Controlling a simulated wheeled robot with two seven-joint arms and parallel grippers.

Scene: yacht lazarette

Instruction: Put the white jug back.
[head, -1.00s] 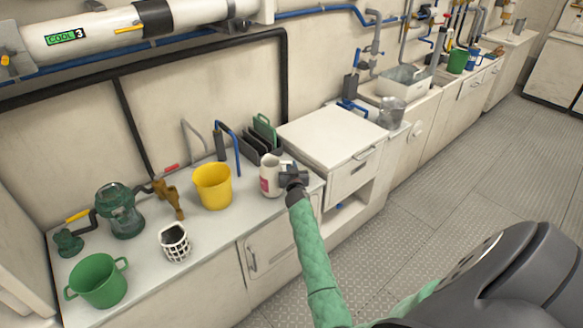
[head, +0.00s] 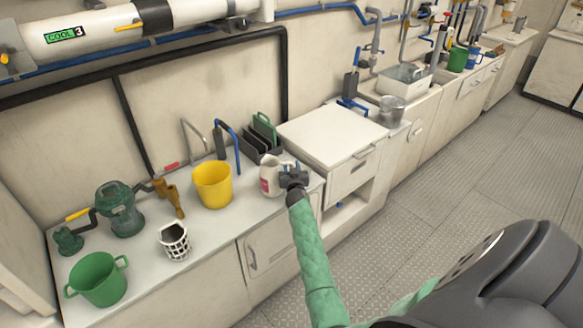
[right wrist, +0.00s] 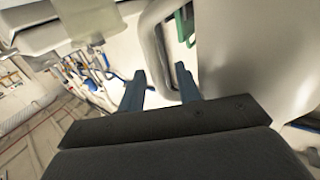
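The white jug (head: 268,180), with a pink-red label, stands upright on the counter (head: 210,226), left of the raised white cabinet. My right gripper (head: 285,173) is at the jug's right side, on its handle side, and hides part of it. In the right wrist view the jug's body (right wrist: 255,50) fills the upper right, and its handle (right wrist: 154,42) comes down between the two fingers of my right gripper (right wrist: 160,72). The fingers are apart, with a visible gap beside the handle. My left gripper is not in view.
A yellow bucket (head: 212,186), a white basket (head: 174,242), a green bucket (head: 98,280) and a green pump (head: 120,210) stand left on the counter. A dark rack (head: 258,146) is behind the jug. The white cabinet (head: 333,135) rises close on the right.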

